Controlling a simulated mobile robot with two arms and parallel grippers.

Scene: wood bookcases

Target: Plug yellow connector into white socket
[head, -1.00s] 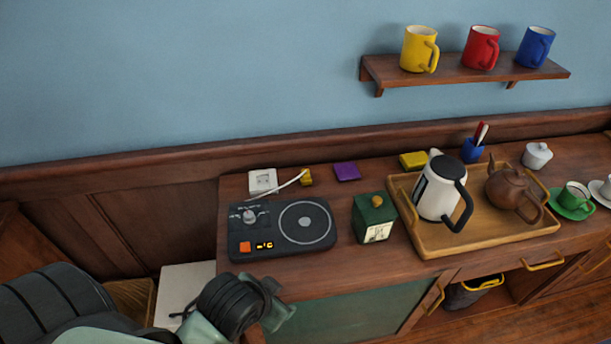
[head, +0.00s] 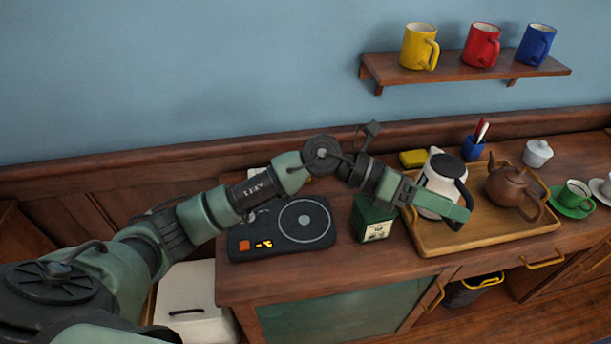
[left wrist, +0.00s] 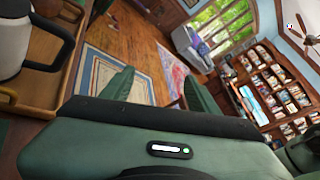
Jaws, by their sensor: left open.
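The white socket (head: 257,174) is at the back left of the wooden counter in the head view, mostly hidden by my left arm. The yellow connector, seen earlier just right of the socket on a white cord, is now behind my arm, and I cannot make it out clearly. My left gripper (head: 440,200) is stretched to the right, in front of the white kettle in the picture and well right of the socket. In the left wrist view its two green fingers (left wrist: 160,92) stand apart with nothing between them. My right gripper is not in view.
A hot plate (head: 283,229) and a green canister (head: 372,219) stand below the arm. The kettle (head: 432,182) and a brown teapot (head: 510,186) stand on a wooden tray (head: 485,238). A yellow block (head: 413,159) lies behind the tray. A mug shelf (head: 465,68) is above.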

